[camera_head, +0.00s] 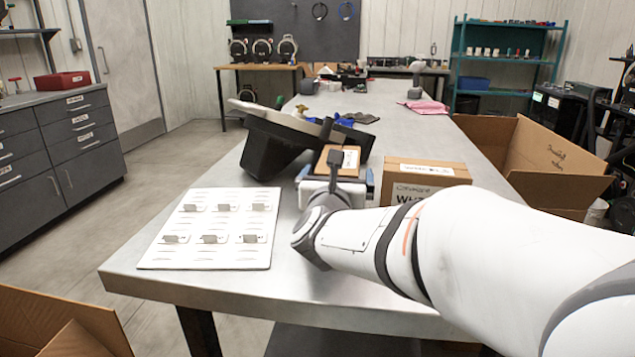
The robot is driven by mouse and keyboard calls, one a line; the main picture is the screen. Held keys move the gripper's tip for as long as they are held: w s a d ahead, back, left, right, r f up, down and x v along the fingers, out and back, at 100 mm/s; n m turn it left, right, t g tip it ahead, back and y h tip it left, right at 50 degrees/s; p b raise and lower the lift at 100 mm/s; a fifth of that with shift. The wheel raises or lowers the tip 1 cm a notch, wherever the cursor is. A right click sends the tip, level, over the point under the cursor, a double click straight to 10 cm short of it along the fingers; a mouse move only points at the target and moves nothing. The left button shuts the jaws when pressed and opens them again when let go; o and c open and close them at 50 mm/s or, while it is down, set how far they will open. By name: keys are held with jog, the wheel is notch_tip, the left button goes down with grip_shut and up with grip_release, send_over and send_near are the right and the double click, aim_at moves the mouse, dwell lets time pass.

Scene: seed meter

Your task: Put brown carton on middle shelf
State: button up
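A brown carton (425,174) with a white label and black print stands on the metal table, right of my wrist; my arm hides its lower part. A smaller brown box (350,161) with a white label shows just behind my gripper. My gripper (336,158) is over the table near this smaller box. Its fingers are small and partly hidden, so I cannot tell whether they are open or touch the box. A teal shelf unit (459,58) stands at the back right, with small items on its upper levels and a blue bin lower down.
The metal table (215,289) holds a white board (205,255) with small metal clips at front left. A tilted black tray-like object (270,150) lies behind it. Open cardboard boxes stand at right (555,150) and lower left (50,325). Grey drawers (85,135) line the left.

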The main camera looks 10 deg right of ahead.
jog(key=shift+x, duration=1)
